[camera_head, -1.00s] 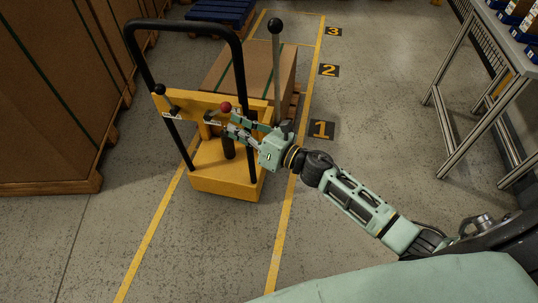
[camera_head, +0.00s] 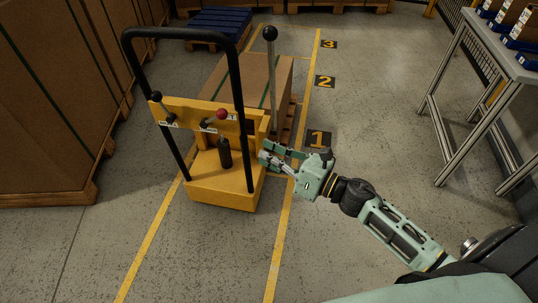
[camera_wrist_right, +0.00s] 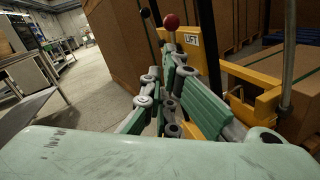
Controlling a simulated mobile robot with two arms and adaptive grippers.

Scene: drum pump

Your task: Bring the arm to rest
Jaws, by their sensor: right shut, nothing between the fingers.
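My right gripper (camera_head: 264,156) is shut and empty, just right of the yellow drum pump cart's body in the head view. In the right wrist view its fingers (camera_wrist_right: 170,75) are together in front of the yellow panel. The yellow cart (camera_head: 222,185) has a black loop handle (camera_head: 183,33) and a panel with a red-knobbed lever (camera_head: 221,114) and a black-knobbed lever (camera_head: 156,97). The red knob also shows in the right wrist view (camera_wrist_right: 171,21), beyond the fingertips. My left gripper is not in view.
A cardboard box (camera_head: 262,82) on a pallet stands behind the cart, with a tall black-knobbed lever (camera_head: 270,60) before it. Large boxes (camera_head: 45,120) line the left. A metal workbench (camera_head: 480,90) stands at the right. The floor between cart and workbench is clear.

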